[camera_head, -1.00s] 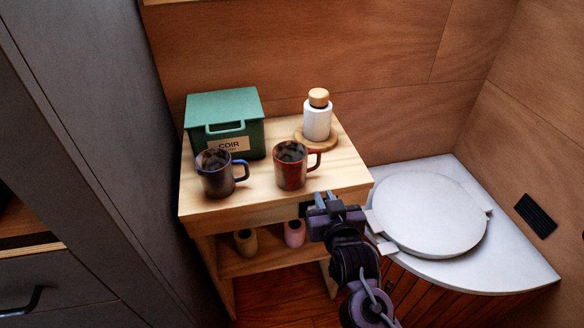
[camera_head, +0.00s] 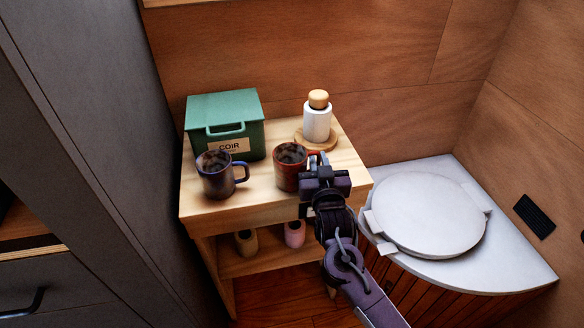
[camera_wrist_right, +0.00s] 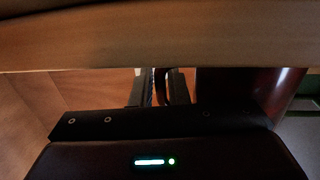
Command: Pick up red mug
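The red mug (camera_head: 287,172) stands upright on the wooden stand, its handle side facing right. My right gripper (camera_head: 319,158) is at that handle and hides most of it. In the right wrist view the mug's dark red side (camera_wrist_right: 240,88) is right of the gripper fingers (camera_wrist_right: 160,88). A thin dark part, apparently the handle, shows between the fingers, with a gap still visible. The fingers look open around it, and the mug still rests on the stand. My left gripper is not in view.
A blue-purple mug (camera_head: 216,178) stands left of the red mug. Behind are a green box (camera_head: 225,108) and a white bottle (camera_head: 317,122) on a round wooden coaster (camera_head: 300,138). The stand's top (camera_head: 240,206) has bare front space. A round white lid (camera_head: 430,215) is at right.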

